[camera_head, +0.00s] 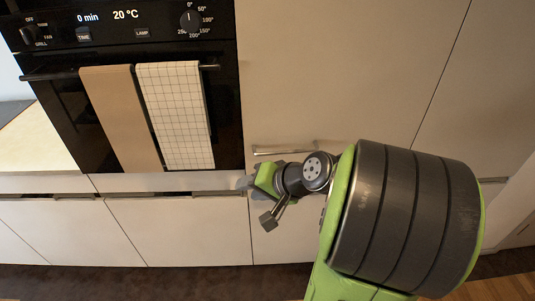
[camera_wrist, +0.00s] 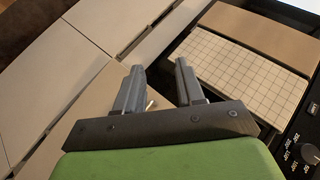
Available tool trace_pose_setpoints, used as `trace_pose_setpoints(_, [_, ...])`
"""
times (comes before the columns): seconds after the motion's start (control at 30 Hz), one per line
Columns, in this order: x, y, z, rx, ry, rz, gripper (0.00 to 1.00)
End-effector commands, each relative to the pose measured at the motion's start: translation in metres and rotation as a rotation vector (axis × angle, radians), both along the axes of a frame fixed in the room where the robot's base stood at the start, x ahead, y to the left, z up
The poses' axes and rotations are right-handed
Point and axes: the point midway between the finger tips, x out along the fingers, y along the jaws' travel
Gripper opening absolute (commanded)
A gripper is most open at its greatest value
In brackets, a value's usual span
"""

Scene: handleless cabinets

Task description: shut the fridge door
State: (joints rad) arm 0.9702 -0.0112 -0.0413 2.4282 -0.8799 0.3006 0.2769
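No panel is marked as the fridge door. A tall plain beige panel (camera_head: 320,70) with a bar handle (camera_head: 285,149) stands right of the oven, and its front looks flush with its surroundings. A second tall panel (camera_head: 485,90) stands beyond a seam to the right, partly hidden by my arm. My gripper (camera_head: 246,183) is in front of the lower cabinet fronts, just below and left of the bar handle. In the wrist view my gripper (camera_wrist: 158,66) has its two grey fingers apart with nothing held between them. A small bright metal piece shows between the fingers.
A black oven (camera_head: 225,100) with a brown towel (camera_head: 120,115) and a checked towel (camera_head: 175,115) on its rail is at the left. White lower fronts (camera_head: 180,230) run below it. Dark floor lies along the bottom; my arm fills the lower right.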

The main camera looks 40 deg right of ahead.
Motion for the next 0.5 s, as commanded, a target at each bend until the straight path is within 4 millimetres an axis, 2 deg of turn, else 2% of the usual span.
trace_pose_setpoints(0.03, [0.003,-0.029,-0.026,0.091,-0.046,-0.106,0.38])
trace_pose_setpoints(0.13, [-0.001,-0.092,-0.047,0.284,-0.201,-0.333,0.38])
trace_pose_setpoints(0.2, [-0.013,-0.135,-0.054,0.395,-0.316,-0.478,0.38])
trace_pose_setpoints(0.23, [-0.019,-0.150,-0.055,0.431,-0.358,-0.526,0.38])
trace_pose_setpoints(0.3, [-0.031,-0.174,-0.056,0.490,-0.432,-0.607,0.38])
trace_pose_setpoints(0.33, [-0.034,-0.180,-0.054,0.504,-0.453,-0.626,0.38])
trace_pose_setpoints(0.4, [-0.036,-0.187,-0.052,0.521,-0.475,-0.646,0.38])
trace_pose_setpoints(0.5, [-0.023,-0.187,-0.051,0.521,-0.474,-0.642,0.38])
